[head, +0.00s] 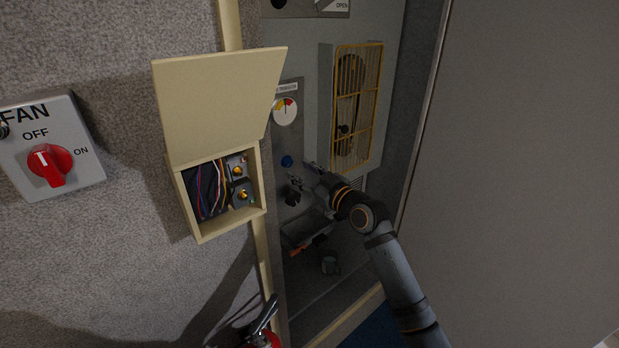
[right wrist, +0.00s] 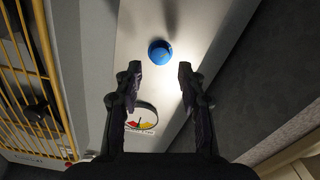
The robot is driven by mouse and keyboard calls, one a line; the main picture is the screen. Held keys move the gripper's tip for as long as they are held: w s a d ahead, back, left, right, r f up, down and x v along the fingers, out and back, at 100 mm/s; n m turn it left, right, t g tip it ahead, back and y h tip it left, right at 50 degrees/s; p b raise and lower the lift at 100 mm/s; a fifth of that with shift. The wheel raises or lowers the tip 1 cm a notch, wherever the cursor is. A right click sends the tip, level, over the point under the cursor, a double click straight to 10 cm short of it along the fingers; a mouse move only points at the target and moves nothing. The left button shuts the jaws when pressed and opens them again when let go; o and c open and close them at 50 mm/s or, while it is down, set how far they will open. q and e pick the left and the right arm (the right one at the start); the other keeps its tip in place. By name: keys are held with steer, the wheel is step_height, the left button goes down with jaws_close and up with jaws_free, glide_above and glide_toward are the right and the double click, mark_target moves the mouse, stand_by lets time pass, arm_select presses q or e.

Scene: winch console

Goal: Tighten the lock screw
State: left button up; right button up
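A round blue knob (head: 287,161) sits on the grey panel just below a dial gauge (head: 285,111). I take it for the lock screw, though no label on it can be read. My right gripper (head: 299,175) is in front of the panel, just below and right of the knob in the head view. In the right wrist view, its two dark fingers (right wrist: 159,75) are spread apart with nothing between them. The blue knob (right wrist: 160,52) shows just beyond the fingertips, centred on the gap, apart from both. My left gripper is not in view.
A yellow wire guard (head: 358,105) covers pulleys right of the gauge. An open cream box (head: 213,193) with wires and brass terminals stands left of the panel. A FAN switch (head: 50,160) is far left. A red extinguisher (head: 263,340) stands below. A grey wall (head: 520,170) closes the right.

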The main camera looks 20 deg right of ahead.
mark_target(289, 164)
steer(key=b+x, duration=0.1)
steer(key=x, duration=0.2)
steer(key=shift+w+a+f, duration=0.1)
steer(key=shift+w+f, duration=0.05)
steer(key=shift+w+a+b, duration=0.15)
steer(key=shift+w+b, duration=0.15)
steer(key=shift+w, duration=0.2)
steer(key=shift+c, duration=0.3)
jaws_close()
